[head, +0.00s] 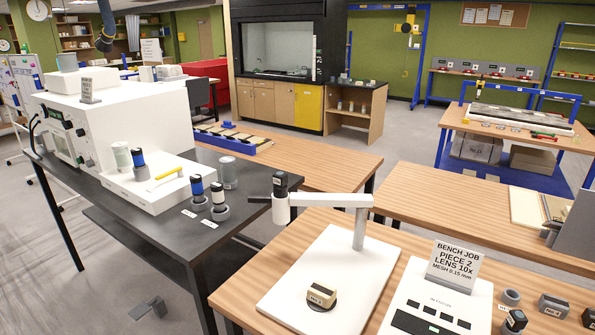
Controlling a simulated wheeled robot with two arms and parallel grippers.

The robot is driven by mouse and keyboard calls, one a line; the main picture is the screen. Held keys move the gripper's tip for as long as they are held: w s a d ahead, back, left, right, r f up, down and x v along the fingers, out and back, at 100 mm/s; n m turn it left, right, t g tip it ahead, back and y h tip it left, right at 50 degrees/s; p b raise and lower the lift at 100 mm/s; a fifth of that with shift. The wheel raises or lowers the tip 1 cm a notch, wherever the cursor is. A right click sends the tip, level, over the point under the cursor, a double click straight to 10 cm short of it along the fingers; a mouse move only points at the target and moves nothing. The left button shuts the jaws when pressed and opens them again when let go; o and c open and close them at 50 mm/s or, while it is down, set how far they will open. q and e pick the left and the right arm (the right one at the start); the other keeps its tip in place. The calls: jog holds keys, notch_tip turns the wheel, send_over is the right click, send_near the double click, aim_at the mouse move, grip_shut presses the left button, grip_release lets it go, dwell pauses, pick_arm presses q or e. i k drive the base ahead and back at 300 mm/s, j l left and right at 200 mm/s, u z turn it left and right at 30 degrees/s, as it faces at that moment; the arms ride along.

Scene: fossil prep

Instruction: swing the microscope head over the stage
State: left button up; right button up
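The microscope has a white base plate (345,268) on the wooden bench, a grey post (360,228) and a horizontal boom (330,200). Its white head (282,210), with a black top and a dark handle (259,199) pointing left, hangs at the boom's left end. The head is out past the plate's back-left edge, not above the stage. The dark round stage (322,301) sits near the plate's front and carries a small tan block labelled No 2. Neither of my grippers is in view.
A sign (455,265) reading piece 2, lens 10x stands behind a white control panel (437,300). Several small labelled parts lie at the right. A dark bench (255,180) with a white machine (120,110) and lens cylinders is at the left. A grey item (147,307) is on the floor.

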aim_at(281, 200)
jog(key=i+j, duration=0.15)
jog(key=j, duration=0.25)
jog(key=i+j, duration=0.1)
jog(key=j, duration=0.3)
jog(key=i+j, duration=0.15)
jog(key=j, duration=0.25)
jog(key=i+j, duration=0.15)
jog(key=j, duration=0.25)
jog(key=i+j, duration=0.1)
jog(key=j, duration=0.3)
jog(key=i+j, duration=0.15)
jog(key=j, duration=0.25)
jog(key=z, duration=0.05)
